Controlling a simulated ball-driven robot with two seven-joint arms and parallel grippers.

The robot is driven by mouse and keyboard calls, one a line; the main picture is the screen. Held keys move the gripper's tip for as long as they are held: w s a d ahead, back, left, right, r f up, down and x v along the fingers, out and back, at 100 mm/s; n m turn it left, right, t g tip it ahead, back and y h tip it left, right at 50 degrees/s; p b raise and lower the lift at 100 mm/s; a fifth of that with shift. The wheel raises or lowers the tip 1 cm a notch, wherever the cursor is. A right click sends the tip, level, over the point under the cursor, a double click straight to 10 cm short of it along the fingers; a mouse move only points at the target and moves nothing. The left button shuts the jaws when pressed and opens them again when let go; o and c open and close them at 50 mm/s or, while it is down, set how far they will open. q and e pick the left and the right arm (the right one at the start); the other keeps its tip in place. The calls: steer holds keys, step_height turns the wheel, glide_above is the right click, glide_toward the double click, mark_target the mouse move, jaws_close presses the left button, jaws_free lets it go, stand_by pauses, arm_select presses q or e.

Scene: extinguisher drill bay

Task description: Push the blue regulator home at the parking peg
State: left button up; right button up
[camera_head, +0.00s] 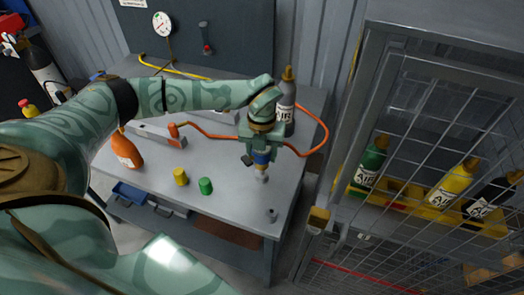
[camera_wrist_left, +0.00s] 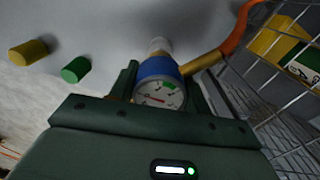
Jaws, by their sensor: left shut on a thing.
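My left gripper (camera_head: 259,150) is shut on the blue regulator (camera_head: 261,158) above the right part of the grey bench. In the left wrist view the regulator (camera_wrist_left: 155,69) sits between the fingers (camera_wrist_left: 160,85), its round gauge (camera_wrist_left: 159,94) facing the camera. A pale, narrow end (camera_head: 262,177) shows below the blue body; I cannot tell whether it is the regulator's own stem or a peg under it. A small grey peg-like fitting (camera_head: 271,214) stands near the bench's front right corner, apart from the regulator. My right gripper is not in view.
An orange hose (camera_head: 326,132) loops from the regulator past a grey bottle (camera_head: 287,102). Yellow (camera_head: 180,176) and green (camera_head: 205,186) caps and an orange bottle (camera_head: 127,149) are on the bench (camera_head: 235,205). A mesh cage (camera_head: 410,130) with several bottles stands at right.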

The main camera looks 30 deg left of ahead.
arm_select(q)
steer(key=shift+f+b, duration=0.4)
steer(key=shift+f, duration=0.6)
steer(key=shift+p, duration=0.3)
steer(key=shift+f+b, duration=0.35)
steer(key=shift+f, duration=0.45)
stand_by(0.6)
steer(key=o, duration=1.1)
step_height(320, 180, up, 16)
steer(key=p, duration=0.3)
steer(key=shift+r, duration=0.15)
